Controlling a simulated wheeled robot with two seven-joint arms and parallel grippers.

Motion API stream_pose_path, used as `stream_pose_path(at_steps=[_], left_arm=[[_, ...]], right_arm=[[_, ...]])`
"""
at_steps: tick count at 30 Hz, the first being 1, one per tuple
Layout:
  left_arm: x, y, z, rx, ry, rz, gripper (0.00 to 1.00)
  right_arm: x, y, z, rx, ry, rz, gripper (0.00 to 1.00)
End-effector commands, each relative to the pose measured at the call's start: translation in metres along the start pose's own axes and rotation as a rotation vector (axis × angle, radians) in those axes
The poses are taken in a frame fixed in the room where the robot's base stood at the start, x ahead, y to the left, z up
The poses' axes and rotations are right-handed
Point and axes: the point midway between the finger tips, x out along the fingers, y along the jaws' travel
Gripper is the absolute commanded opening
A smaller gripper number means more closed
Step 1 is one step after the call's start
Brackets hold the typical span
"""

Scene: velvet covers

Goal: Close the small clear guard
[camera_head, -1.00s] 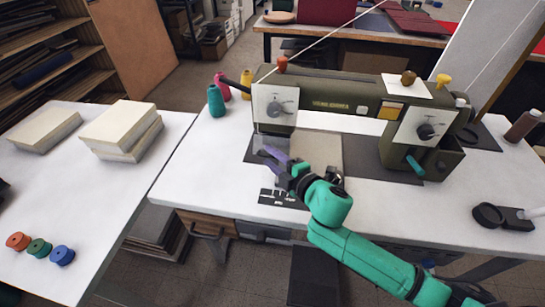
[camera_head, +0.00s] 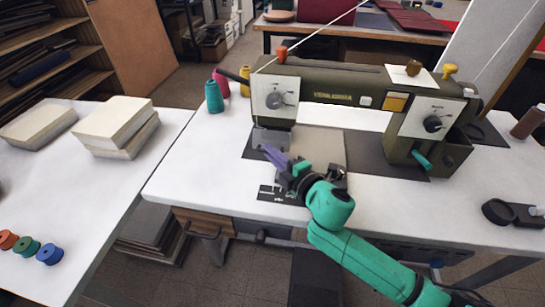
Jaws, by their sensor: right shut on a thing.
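The small clear guard (camera_head: 272,138) hangs under the left head of the green sewing machine (camera_head: 345,88), in front of the needle area. It is see-through and greyish, so its edges and exact angle are hard to make out. My right gripper (camera_head: 274,155), with purple fingers, reaches in from the lower right to the guard's lower edge. Its fingers look close together and shut on the guard. The contact itself is small and partly hidden by the fingers. My left gripper is not in view.
The white sewing table (camera_head: 220,165) is clear left of the machine. Thread cones (camera_head: 214,97) stand behind it on the left. A black marked plate (camera_head: 284,194) lies below my gripper. A black round object (camera_head: 497,212) is at right. Book blocks (camera_head: 118,122) lie on the left table.

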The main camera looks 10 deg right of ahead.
Motion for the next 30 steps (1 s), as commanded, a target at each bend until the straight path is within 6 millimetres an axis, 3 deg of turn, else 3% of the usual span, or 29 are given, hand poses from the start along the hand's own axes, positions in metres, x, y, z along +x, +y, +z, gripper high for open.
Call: stream_pose_path(at_steps=[2,3,4,5,17,30], left_arm=[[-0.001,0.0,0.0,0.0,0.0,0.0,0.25],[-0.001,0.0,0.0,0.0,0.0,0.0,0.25],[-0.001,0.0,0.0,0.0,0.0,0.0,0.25],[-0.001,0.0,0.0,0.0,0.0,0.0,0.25],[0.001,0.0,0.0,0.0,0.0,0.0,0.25],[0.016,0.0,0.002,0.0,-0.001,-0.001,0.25]], right_arm=[[0.0,0.0,0.0,0.0,0.0,-0.001,0.0],[0.0,0.0,0.0,0.0,0.0,-0.001,0.27],[0.0,0.0,0.0,0.0,0.0,-0.001,0.39],[0.0,0.0,0.0,0.0,0.0,-0.001,0.42],[-0.008,-0.002,0.001,0.0,-0.002,-0.003,0.42],[-0.093,-0.004,0.0,0.003,0.001,-0.006,0.42]])
